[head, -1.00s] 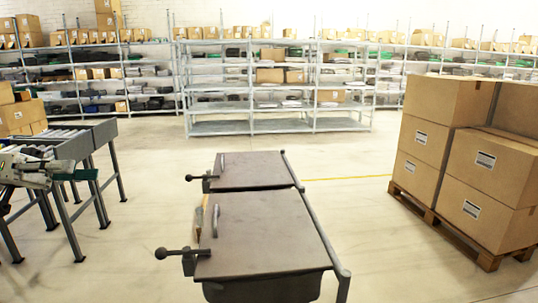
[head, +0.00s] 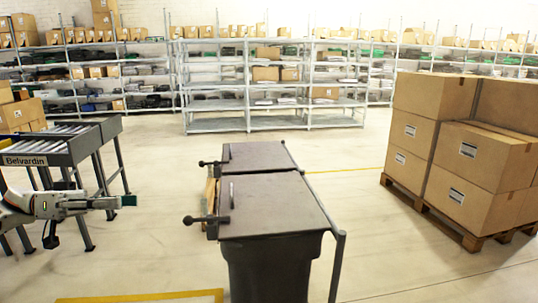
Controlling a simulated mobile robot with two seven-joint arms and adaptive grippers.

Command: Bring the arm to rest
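My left arm comes in from the left edge, white and grey, in front of the roller conveyor. My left gripper (head: 122,201) points right, with dark fingers and a green tip. It is seen from the side, so the gap between its fingers cannot be made out. Nothing is seen hanging from it, and it is clear of the dark lidded bins. My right arm and gripper are outside the view.
A roller conveyor (head: 62,142) stands behind my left arm. Two dark lidded bins (head: 268,203) with handles stand in the middle. Boxes on a pallet (head: 462,232) stand at right. Shelving (head: 275,123) lines the back. Floor between bins and pallet is clear.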

